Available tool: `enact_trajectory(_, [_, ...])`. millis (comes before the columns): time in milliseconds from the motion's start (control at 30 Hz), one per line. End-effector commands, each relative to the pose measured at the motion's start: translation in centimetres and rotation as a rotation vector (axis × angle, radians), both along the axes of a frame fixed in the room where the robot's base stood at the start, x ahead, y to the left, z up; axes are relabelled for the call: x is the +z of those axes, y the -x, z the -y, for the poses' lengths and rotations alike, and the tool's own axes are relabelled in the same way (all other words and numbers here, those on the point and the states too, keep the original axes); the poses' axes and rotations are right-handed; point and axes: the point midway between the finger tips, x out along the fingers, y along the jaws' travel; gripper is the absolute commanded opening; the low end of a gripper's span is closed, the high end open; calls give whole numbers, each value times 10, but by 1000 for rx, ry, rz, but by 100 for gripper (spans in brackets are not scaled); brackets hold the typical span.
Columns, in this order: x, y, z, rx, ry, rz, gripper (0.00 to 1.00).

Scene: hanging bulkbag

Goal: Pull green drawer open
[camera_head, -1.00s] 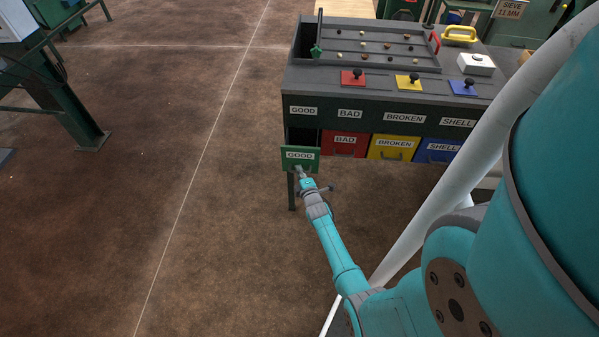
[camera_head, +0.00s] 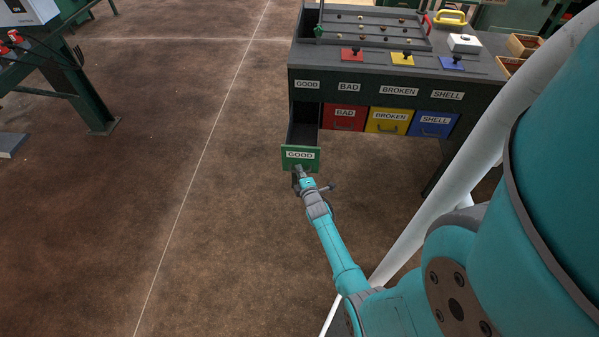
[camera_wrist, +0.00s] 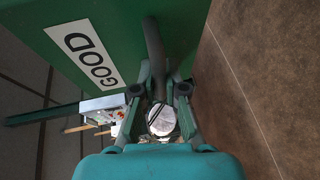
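The green drawer (camera_head: 300,154), labelled GOOD, stands well out from the dark sorting bench (camera_head: 385,88) at its left end. Its dark, open inside shows behind the green front. My gripper (camera_head: 299,172) is at the lower middle of the drawer front, at the handle. In the wrist view the green front (camera_wrist: 125,25) fills the upper left, and a dark curved handle (camera_wrist: 154,50) runs down between the fingers of my gripper (camera_wrist: 158,85). The fingers appear closed around the handle. In the head view the handle is mostly hidden by my gripper.
The red drawer (camera_head: 344,117), yellow drawer (camera_head: 389,121) and blue drawer (camera_head: 432,124) are shut in the bench to the right. A sorting tray (camera_head: 375,30) with small pieces is on top. The brown floor left of the drawer is clear. A dark green machine stand (camera_head: 85,95) is at far left.

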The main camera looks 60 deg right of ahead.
Motion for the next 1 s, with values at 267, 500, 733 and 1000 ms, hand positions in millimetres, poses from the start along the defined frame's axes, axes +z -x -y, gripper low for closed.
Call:
enact_trajectory(267, [-1,0,-1,1,-1,-1,22])
enact_trajectory(500, [0,6,-7,1,-1,-2,22])
enact_trajectory(733, [6,30,-31,1,-1,-2,22])
enact_trajectory(1000, [15,63,-63,1,-1,-2,22])
